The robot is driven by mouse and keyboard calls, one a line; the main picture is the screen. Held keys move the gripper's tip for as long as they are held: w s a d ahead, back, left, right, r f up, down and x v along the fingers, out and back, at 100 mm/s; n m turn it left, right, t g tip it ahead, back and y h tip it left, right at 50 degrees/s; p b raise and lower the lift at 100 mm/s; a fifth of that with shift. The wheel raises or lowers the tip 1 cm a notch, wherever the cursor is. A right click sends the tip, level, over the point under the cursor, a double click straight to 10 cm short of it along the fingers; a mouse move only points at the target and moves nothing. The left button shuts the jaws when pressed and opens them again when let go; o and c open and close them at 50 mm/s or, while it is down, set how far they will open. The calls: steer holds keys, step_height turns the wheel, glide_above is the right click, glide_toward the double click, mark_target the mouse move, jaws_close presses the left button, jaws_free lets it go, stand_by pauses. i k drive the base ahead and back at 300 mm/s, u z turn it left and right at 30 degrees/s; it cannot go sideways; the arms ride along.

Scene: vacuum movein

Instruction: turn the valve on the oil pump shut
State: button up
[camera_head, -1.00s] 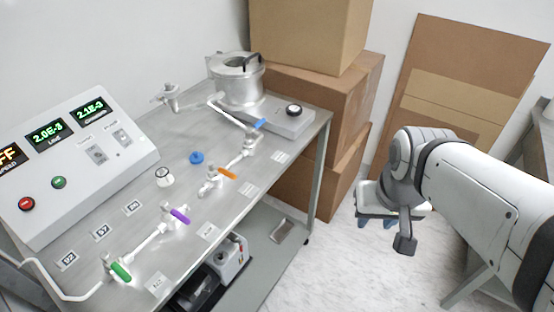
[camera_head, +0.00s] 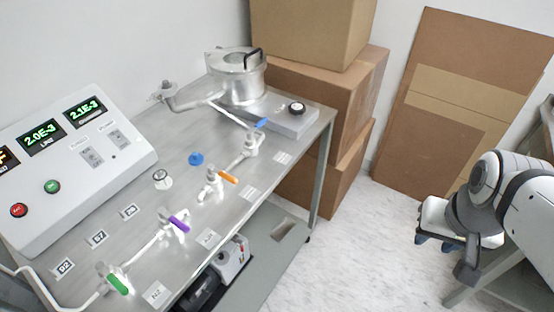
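A pump (camera_head: 230,262) with a white and grey body stands on the shelf under the steel bench. Part of it is hidden by the bench top. On the bench, a line of valves carries a green handle (camera_head: 118,284), a purple handle (camera_head: 179,224), an orange handle (camera_head: 228,178) and a blue handle (camera_head: 262,123). My gripper (camera_head: 434,243) hangs at the far right, well away from the bench. Its fingertips look apart, with nothing seen between them.
A control panel (camera_head: 75,190) with lit displays stands on the bench's left. A metal chamber (camera_head: 238,78) stands at its back. Cardboard boxes (camera_head: 345,95) and leaning boards (camera_head: 440,80) are behind. The floor (camera_head: 360,250) between bench and arm is clear.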

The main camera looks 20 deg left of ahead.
mark_target(240, 241)
steer(key=z, duration=0.1)
steer(key=k, duration=1.2)
steer(key=u, duration=0.35)
steer(key=i, duration=0.95)
steer(key=u, duration=0.1)
